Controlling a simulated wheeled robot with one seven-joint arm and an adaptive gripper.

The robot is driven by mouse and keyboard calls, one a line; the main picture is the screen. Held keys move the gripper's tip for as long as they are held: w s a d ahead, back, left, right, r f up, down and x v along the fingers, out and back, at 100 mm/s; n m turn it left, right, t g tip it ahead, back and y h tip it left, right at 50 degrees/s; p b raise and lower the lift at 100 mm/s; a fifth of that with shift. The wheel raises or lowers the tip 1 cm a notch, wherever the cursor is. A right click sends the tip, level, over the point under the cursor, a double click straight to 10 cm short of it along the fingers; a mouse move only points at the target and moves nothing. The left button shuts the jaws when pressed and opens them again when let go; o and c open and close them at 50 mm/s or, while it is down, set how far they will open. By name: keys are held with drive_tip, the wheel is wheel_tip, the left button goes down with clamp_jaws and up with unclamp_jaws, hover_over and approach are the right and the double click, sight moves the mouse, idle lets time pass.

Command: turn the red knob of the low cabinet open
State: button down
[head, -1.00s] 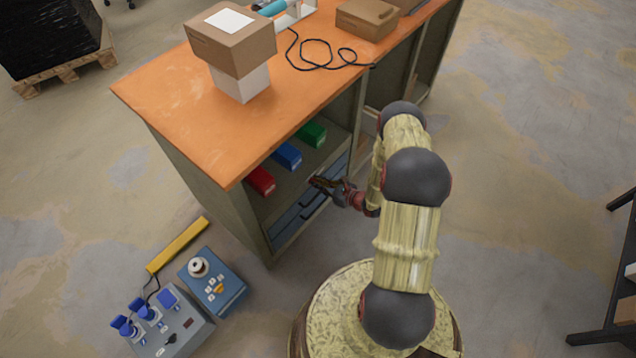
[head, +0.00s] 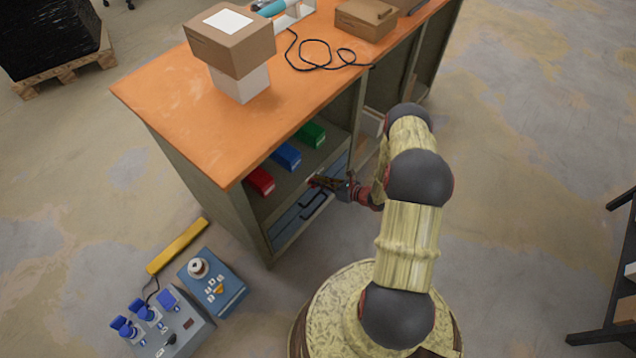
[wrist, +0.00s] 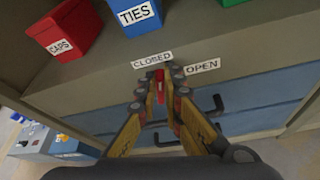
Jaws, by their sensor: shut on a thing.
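The red knob (wrist: 160,86) is on the front of the low cabinet (wrist: 100,88), just below the CLOSED label (wrist: 152,60). The OPEN label (wrist: 202,66) is to its right. The knob's red bar stands near upright in the wrist view, its top end nearer CLOSED than OPEN. My gripper (wrist: 159,92) is shut on the knob, with a fingertip on each side of it. In the head view my gripper (head: 316,183) is at the cabinet front and largely hides the knob.
Blue drawers (wrist: 255,95) with dark handles lie below the knob, close to my fingers. Red, blue and green bins (head: 286,156) stand on the shelf above. A blue control box (head: 213,283) and a yellow bar (head: 178,246) are on the floor at left.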

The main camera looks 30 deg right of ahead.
drive_tip(key=m+y, duration=0.1)
drive_tip(key=m, duration=0.1)
drive_tip(key=shift+w+d+f+m+y, duration=0.1)
drive_tip(key=shift+d+f+m+y, duration=0.1)
drive_tip(key=shift+d+m+y, duration=0.15)
drive_tip(key=shift+w+d+f+m+y, duration=0.15)
drive_tip(key=shift+m+y, duration=0.25)
drive_tip(key=shift+m, duration=0.25)
drive_tip(key=shift+s+d+f+m+y, duration=0.15)
drive_tip(key=shift+m+y, duration=0.2)
drive_tip(key=shift+m, duration=0.25)
drive_tip(key=m, duration=0.1)
drive_tip(key=m+y, duration=0.1)
drive_tip(key=shift+w+d+f+m, duration=0.15)
drive_tip(key=shift+w+f+m, duration=0.05)
drive_tip(key=shift+f+m, duration=0.2)
drive_tip(key=shift+d+f+m+t+y, duration=0.15)
drive_tip(key=shift+m+t+y, duration=0.2)
drive_tip(key=shift+m, duration=0.45)
drive_tip(key=shift+a+f+m+t+y, duration=0.2)
drive_tip(key=shift+m+y, duration=0.25)
drive_tip(key=shift+m, duration=0.35)
drive_tip(key=c, duration=2)
unclamp_jaws()
drive_tip(key=shift+o, duration=0.4)
drive_tip(key=v, duration=1.2)
